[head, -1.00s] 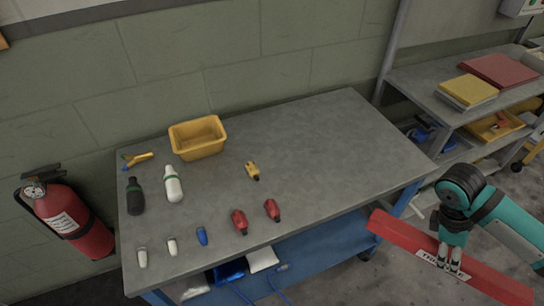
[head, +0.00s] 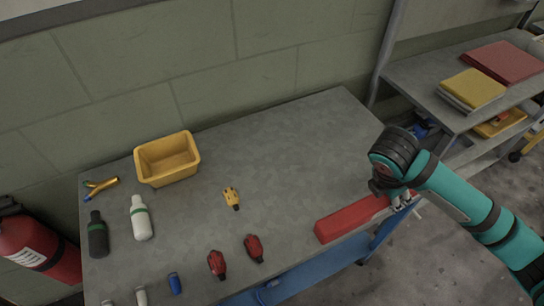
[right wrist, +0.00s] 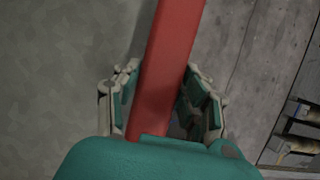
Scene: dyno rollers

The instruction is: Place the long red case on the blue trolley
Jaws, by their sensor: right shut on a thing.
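The long red case (head: 350,219) is in my right gripper (head: 400,200), whose fingers are shut on its two sides. The case's left end is over the right front part of the grey top of the blue trolley (head: 305,150). I cannot tell whether it touches the top. My gripper and arm hide its right part. In the right wrist view the case (right wrist: 172,50) runs between the two fingers of the gripper (right wrist: 160,95). My left gripper is not in view.
On the trolley are a yellow bin (head: 167,160), two red tools (head: 254,248), a yellow tool (head: 231,198), a white bottle (head: 140,218) and a dark bottle (head: 97,235). The trolley's right rear is clear. A shelf (head: 440,92) stands right; a fire extinguisher (head: 35,245) is left.

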